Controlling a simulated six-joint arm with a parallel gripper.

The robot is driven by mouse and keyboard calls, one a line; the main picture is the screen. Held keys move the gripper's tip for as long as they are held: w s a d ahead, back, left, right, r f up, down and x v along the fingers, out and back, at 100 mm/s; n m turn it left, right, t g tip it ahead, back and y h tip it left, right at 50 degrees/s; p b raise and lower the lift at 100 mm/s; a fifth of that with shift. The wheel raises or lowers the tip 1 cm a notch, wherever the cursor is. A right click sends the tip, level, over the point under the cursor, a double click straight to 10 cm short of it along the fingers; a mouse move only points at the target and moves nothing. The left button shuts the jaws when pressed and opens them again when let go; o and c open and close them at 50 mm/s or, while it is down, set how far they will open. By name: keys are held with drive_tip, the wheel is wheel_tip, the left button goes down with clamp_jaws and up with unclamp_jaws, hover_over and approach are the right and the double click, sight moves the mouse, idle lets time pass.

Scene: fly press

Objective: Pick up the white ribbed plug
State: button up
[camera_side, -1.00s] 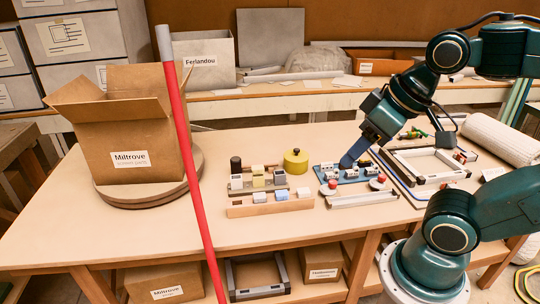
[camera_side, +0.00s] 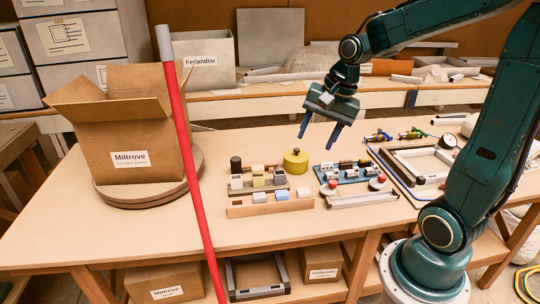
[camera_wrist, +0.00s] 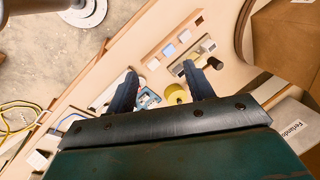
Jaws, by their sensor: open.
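My gripper (camera_side: 317,141) is open and empty, high above the table, with its two blue fingers pointing down. In the wrist view the fingers (camera_wrist: 160,70) are spread apart with nothing between them. Several small pale pieces stand on the table below and to the left of it. A white block (camera_side: 303,192) sits at the right end of a wooden rail (camera_side: 240,211), and a grey-white block (camera_side: 237,182) sits in the rack behind. Ribs are too small to make out, so I cannot tell which piece is the white ribbed plug.
A yellow lidded pot (camera_side: 296,161) stands beside the rack. A blue tray (camera_side: 352,177) holds several small parts. A red pole (camera_side: 190,165) rises in front of the table. An open cardboard box (camera_side: 125,135) stands on a round turntable (camera_side: 140,200) at left.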

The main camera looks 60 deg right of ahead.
drive_tip(key=w+d+f+m+y, duration=0.2)
drive_tip(key=w+d+f+m, duration=0.1)
drive_tip(key=d+f+m, duration=0.9)
drive_tip(key=shift+w+d+f+m, duration=0.15)
drive_tip(key=shift+d+f+m, duration=0.1)
drive_tip(key=shift+d+m, duration=0.4)
drive_tip(key=shift+f, duration=0.1)
approach(304, 190)
drive_tip(key=shift+w+a+f+y, duration=0.15)
drive_tip(key=shift+w+f, duration=0.1)
drive_tip(key=shift+f, duration=0.25)
drive_tip(key=shift+w+a+f+y, duration=0.1)
drive_tip(key=shift+w+f+y, duration=0.1)
drive_tip(key=shift+f, duration=0.3)
drive_tip(key=shift+w+a+f, duration=0.15)
drive_tip(key=shift+w+f, duration=0.05)
drive_tip(key=shift+f, duration=0.35)
drive_tip(key=shift+x, duration=2.6)
drive_tip(key=shift+s+f, duration=0.1)
drive_tip(key=shift+s, duration=0.05)
